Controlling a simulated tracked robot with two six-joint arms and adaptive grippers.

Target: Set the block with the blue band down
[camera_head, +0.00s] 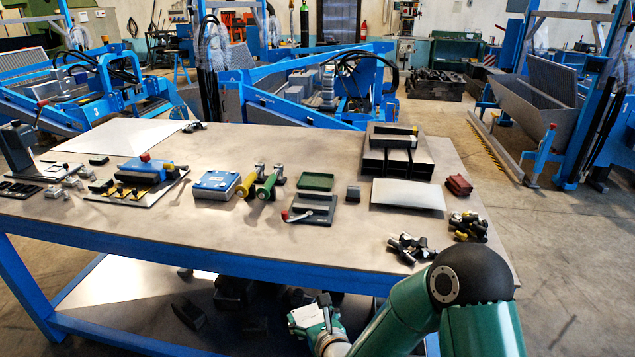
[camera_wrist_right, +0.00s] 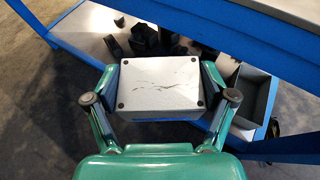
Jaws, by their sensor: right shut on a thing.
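My right gripper (camera_head: 322,328) is shut on a pale block (camera_head: 305,315), low in front of the table's front edge in the head view. In the right wrist view the block (camera_wrist_right: 160,88) has a light grey face with dark dots at its corners and faint marks. The fingers of my right gripper (camera_wrist_right: 160,95) press on its left and right sides. My left gripper is not in view.
The workbench (camera_head: 240,240) carries tools, a blue-topped box (camera_head: 217,184), a green tray (camera_head: 316,181) and black fittings (camera_head: 412,247) near the front right. Its lower shelf (camera_head: 120,285) holds dark parts. An open grey bin (camera_wrist_right: 250,95) stands right of the block in the wrist view.

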